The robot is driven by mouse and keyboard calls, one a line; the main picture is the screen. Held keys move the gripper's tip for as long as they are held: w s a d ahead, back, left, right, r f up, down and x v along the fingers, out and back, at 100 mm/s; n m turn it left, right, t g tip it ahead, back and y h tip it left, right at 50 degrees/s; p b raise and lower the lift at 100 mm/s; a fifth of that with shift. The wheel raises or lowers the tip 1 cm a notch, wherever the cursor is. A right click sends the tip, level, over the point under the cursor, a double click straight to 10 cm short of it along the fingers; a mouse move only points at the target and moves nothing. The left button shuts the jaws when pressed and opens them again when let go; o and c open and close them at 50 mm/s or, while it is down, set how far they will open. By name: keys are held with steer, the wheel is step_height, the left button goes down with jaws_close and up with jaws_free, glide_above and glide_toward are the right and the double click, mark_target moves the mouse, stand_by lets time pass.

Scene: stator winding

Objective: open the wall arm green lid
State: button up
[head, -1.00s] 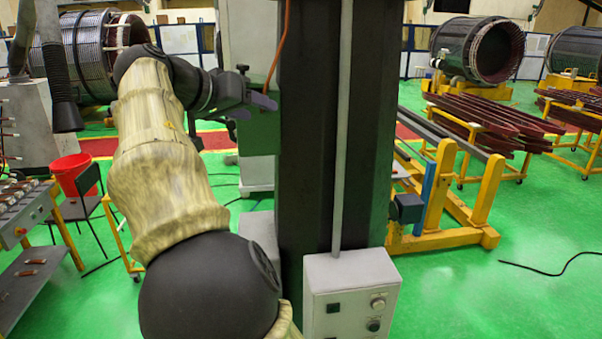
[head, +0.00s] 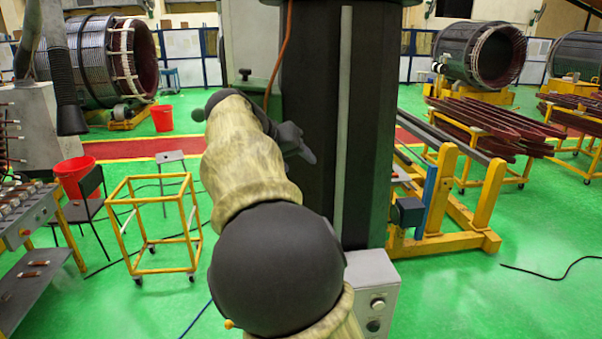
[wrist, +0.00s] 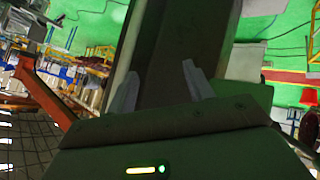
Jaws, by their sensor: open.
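A green box-like part (head: 262,90) is on the left side of the dark column, with a small dark knob (head: 245,74) above it. It is probably the lid, but its lower part is hidden behind my arm, and I cannot tell whether it is open. My gripper (head: 306,148) is in front of the dark column, below and right of that part, pointing right and down. In the wrist view my gripper (wrist: 161,85) shows two separated pale fingers with nothing between them. I cannot make out the lid there.
The dark column (head: 312,90) has a pale vertical strip and an orange cable. A grey control box (head: 375,285) is at its base. A yellow frame cart (head: 160,225), a red bucket (head: 75,178) and a chair stand left. A yellow stand (head: 455,200) is right.

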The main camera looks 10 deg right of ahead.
steer(key=f, duration=0.1)
steer(key=d+f, duration=0.1)
steer(key=f, duration=0.1)
steer(key=shift+s+d+y, duration=0.15)
steer(key=shift+d+y, duration=0.1)
steer(key=shift+y, duration=0.15)
